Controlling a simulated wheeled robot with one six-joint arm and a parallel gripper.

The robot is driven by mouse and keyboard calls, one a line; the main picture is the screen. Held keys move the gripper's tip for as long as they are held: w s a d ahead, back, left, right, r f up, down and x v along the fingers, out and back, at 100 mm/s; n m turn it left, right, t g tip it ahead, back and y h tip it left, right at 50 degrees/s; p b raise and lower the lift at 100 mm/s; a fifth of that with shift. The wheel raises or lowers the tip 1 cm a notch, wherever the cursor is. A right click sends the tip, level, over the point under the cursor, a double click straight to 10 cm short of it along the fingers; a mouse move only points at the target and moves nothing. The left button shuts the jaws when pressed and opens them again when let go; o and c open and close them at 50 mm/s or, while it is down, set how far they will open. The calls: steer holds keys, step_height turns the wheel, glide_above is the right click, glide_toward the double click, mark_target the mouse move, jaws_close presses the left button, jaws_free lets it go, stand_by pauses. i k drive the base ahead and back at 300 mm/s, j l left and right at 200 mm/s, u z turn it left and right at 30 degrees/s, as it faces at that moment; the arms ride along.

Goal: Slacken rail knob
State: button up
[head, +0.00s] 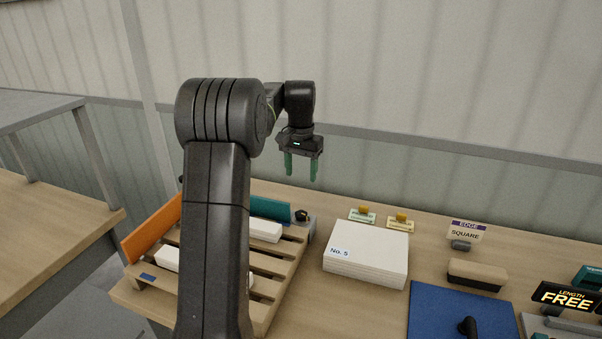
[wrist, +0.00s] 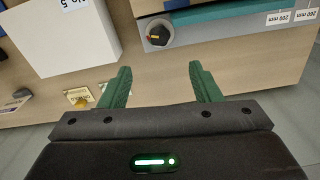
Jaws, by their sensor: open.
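The black rail knob (head: 301,215) sits on a grey rail (head: 312,229) beside the pallet, at the right end of the teal board. In the wrist view the knob (wrist: 158,36) has an orange mark on its top and lies ahead of my fingertips, a little above the gap between them. My gripper (head: 301,168) hangs above the table, fingers pointing down, in the air over the knob's area. Its two green fingers are apart with nothing between them; they also show in the wrist view (wrist: 158,72). The knob is clear of the fingers.
The wooden pallet (head: 268,290) holds white bars, a teal board (head: 270,207) and an orange board (head: 152,228). A white stack marked No. 5 (head: 366,267) stands right of it. Small tags, a blue mat (head: 440,305) and a brown block (head: 476,275) lie further right.

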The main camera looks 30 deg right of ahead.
mark_target(301, 216)
steer(key=i+j+z, duration=0.5)
steer(key=j+z, duration=0.25)
steer(key=j, duration=0.2)
